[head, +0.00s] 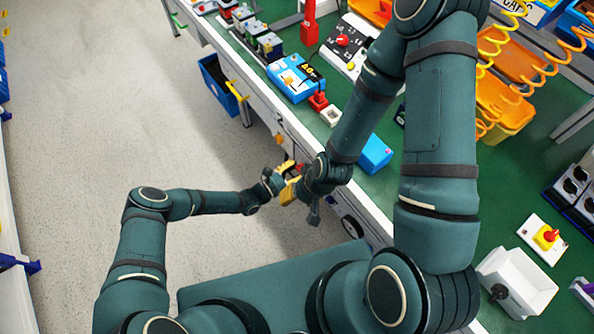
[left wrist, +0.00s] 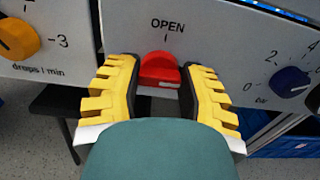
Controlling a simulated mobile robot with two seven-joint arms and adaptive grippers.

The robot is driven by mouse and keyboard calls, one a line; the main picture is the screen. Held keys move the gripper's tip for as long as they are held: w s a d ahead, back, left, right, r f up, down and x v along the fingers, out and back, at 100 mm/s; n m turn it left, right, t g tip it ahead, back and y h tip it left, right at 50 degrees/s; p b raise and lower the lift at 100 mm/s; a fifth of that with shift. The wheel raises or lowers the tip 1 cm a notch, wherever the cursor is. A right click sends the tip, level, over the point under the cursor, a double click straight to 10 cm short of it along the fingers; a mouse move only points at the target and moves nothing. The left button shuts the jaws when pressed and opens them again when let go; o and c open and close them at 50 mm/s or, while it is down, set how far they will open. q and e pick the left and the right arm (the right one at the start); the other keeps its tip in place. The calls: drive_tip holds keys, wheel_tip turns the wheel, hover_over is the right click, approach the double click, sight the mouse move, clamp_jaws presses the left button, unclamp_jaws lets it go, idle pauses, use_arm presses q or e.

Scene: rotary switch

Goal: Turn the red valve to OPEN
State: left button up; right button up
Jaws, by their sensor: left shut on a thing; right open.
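The red valve (left wrist: 159,68) is a round red knob on a white panel, under the word OPEN and its tick mark. A white line on the knob lies to the right, not up at the tick. My left gripper (left wrist: 160,95) has its yellow fingers on both sides of the knob and is shut on it. In the head view my left gripper (head: 286,179) is at the front face of the bench, with a bit of red valve (head: 299,167) beside it. My right gripper (head: 313,212) hangs just below and right of it, open, partly hidden by its own wrist.
An orange knob (left wrist: 17,39) is left of the valve and a blue knob (left wrist: 289,81) is right. The green bench top (head: 350,115) carries a blue box (head: 375,153), a blue device (head: 295,78) and orange bins. A blue crate (head: 218,82) stands below. Floor at left is clear.

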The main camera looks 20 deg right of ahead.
use_arm(q)
drive_tip(key=shift+w+f+n+b, duration=0.1)
drive_tip(key=shift+n+b, duration=1.9)
drive_tip(key=shift+n, duration=2.4)
drive_tip(key=shift+f+n+b, duration=0.1)
drive_tip(key=shift+n+b, duration=1.85)
drive_tip(key=shift+n, duration=2.45)
drive_tip(key=o, duration=1.2)
drive_tip(key=shift+a, duration=0.1)
drive_tip(key=v, duration=1.1)
drive_tip(key=shift+a, duration=0.4)
